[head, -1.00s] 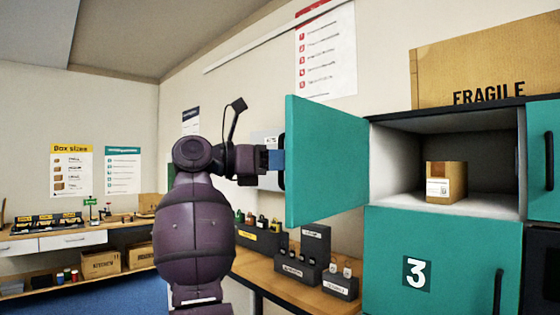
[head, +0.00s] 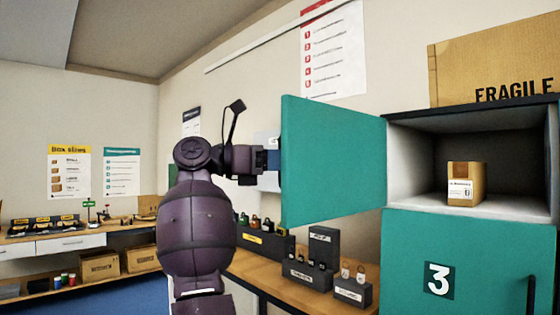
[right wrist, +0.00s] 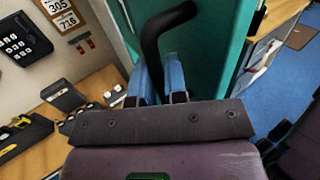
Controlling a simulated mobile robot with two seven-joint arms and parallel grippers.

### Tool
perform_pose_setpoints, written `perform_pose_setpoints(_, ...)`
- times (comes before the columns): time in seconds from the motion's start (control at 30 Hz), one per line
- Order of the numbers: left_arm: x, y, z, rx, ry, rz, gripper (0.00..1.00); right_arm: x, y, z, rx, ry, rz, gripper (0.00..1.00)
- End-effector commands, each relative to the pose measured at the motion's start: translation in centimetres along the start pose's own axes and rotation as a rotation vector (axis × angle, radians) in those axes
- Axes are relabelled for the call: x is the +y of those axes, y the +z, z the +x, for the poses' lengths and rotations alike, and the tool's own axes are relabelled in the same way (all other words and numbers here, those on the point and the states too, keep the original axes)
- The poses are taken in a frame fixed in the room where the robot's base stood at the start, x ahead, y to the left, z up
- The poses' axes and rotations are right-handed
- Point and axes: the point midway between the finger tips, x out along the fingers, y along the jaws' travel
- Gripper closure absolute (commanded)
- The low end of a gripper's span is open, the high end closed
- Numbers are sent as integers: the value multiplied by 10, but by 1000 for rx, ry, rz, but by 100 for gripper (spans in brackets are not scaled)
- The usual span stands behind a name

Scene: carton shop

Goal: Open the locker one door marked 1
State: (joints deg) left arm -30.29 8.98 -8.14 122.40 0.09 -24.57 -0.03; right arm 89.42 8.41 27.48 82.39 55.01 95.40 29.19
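The teal locker door (head: 335,160) above door 3 stands swung wide open. Its number is not visible from here. The compartment (head: 410,160) behind it is open to view. In the right wrist view the door (right wrist: 215,45) fills the upper middle, with its black bar handle (right wrist: 165,25). My right gripper (right wrist: 157,82) has its blue fingers on either side of the handle and appears closed on it. In the head view the right gripper (head: 273,160) is at the door's outer face, near its free edge, with the handle hidden. My left gripper is not in view.
A small carton (head: 465,185) sits in the open compartment. Teal door 3 (head: 480,260) below is shut. A FRAGILE carton (head: 490,65) stands on top of the lockers. A wooden counter (head: 255,270) with padlock displays lies below and behind the open door.

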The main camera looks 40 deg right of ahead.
Motion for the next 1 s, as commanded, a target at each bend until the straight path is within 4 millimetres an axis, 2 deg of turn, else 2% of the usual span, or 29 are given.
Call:
perform_pose_setpoints(0.03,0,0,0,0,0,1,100,0,0,1,0,-1,-3,80)
perform_pose_setpoints(0.13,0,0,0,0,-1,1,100,0,0,0,0,0,-2,65)
perform_pose_setpoints(0.4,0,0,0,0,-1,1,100,0,0,0,0,0,1,64)
perform_pose_setpoints(0.53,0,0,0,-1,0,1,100,0,0,-7,0,2,0,64)
perform_pose_setpoints(0.67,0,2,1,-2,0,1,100,1,0,-25,-2,2,-2,64)
perform_pose_setpoints(1.0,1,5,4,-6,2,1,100,0,-1,-85,-2,2,-2,64)
